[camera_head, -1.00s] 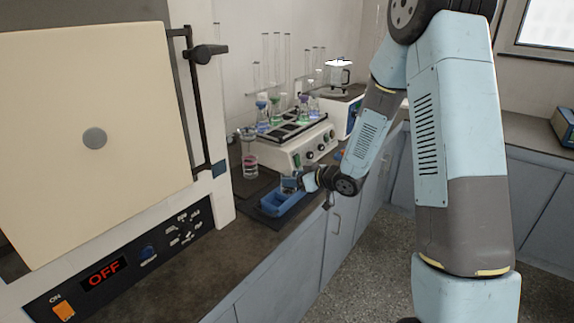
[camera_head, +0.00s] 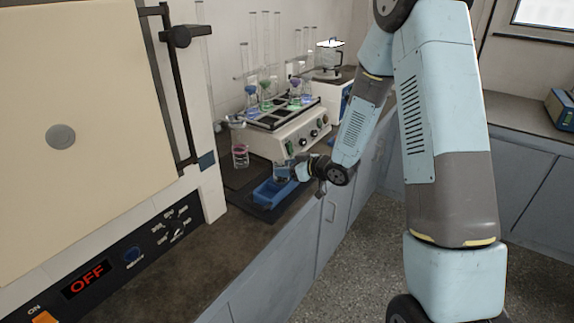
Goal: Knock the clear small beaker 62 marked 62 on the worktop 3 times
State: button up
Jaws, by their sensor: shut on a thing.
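My gripper (camera_head: 289,172) is at the end of my arm, low over the worktop (camera_head: 225,248). It is shut on a small clear beaker (camera_head: 282,170), which looks upright at the back end of a blue tray (camera_head: 272,193). The beaker is tiny here and partly hidden by the gripper; I cannot read its number. I cannot tell whether it touches the tray or hangs just above it.
A clear vessel with pink content (camera_head: 240,156) stands left of the tray. A white shaker (camera_head: 290,137) with several flasks is behind. A large oven (camera_head: 85,130) with an OFF display fills the left. The front worktop is bare.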

aim_at(287, 179)
jog(key=shift+f, duration=0.1)
notch_tip(287, 179, down, 3)
jog(key=shift+r, duration=0.1)
jog(key=shift+s+f, duration=0.1)
jog(key=shift+f, duration=0.3)
jog(key=shift+c, duration=0.5)
jog(key=shift+f, duration=0.2)
jog(key=shift+c, duration=1.1)
jog(key=shift+s, duration=0.1)
jog(key=shift+w+r, duration=0.2)
jog(key=shift+r, duration=1.85)
